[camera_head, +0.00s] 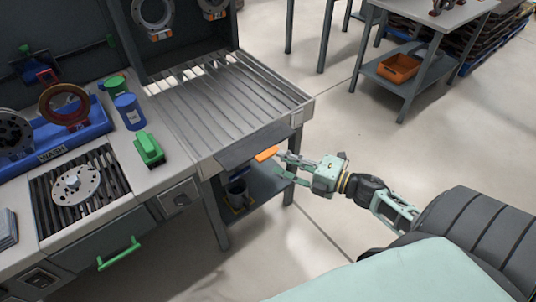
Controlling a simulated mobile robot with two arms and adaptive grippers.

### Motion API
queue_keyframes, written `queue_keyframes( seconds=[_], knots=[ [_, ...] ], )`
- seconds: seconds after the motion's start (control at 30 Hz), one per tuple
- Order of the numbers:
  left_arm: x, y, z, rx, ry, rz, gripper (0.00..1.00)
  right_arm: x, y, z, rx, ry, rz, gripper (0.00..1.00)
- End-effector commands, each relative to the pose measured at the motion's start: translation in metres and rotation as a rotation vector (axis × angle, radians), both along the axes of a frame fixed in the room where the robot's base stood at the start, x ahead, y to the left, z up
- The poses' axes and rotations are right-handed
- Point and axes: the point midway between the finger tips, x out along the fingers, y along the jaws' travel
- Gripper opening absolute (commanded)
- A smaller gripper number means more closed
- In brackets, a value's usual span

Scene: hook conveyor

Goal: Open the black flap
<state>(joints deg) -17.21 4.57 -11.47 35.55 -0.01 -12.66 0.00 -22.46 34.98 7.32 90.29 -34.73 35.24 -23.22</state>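The black flap (238,146) is a dark panel below the front edge of the slatted metal table, in the middle of the head view. An orange handle (266,154) shows at its lower edge. My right gripper (278,167) is just right of and slightly below the handle, its fingers spread apart and nothing seen between them. The upper fingertip is close to the handle; I cannot tell whether they touch. My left gripper is not in view.
The slatted table (302,101) stands above a lower shelf (268,184) holding a dark bucket (237,193). A blue wash tray (103,121), a blue can (130,112) and a green block (149,149) are on the left counter.

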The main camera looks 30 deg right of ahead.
Motion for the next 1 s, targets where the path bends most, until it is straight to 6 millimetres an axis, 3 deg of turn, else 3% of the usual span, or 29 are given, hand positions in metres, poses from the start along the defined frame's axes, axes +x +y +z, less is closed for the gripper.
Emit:
queue_keyframes(
  seconds=[0.2, 0.4, 0.77, 1.0],
  knots=[
    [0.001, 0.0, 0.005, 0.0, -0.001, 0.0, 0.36, 0.032, 0.015, 0.0, 0.003, -0.003, -0.002, 0.27],
    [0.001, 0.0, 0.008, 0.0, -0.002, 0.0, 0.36, 0.05, 0.025, -0.004, 0.003, 0.0, -0.003, 0.27],
    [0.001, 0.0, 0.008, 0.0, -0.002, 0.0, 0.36, 0.055, 0.027, -0.005, 0.003, 0.002, -0.003, 0.27],
    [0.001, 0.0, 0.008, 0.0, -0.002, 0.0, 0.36, 0.055, 0.027, -0.005, 0.003, 0.002, -0.003, 0.06]
  ],
)
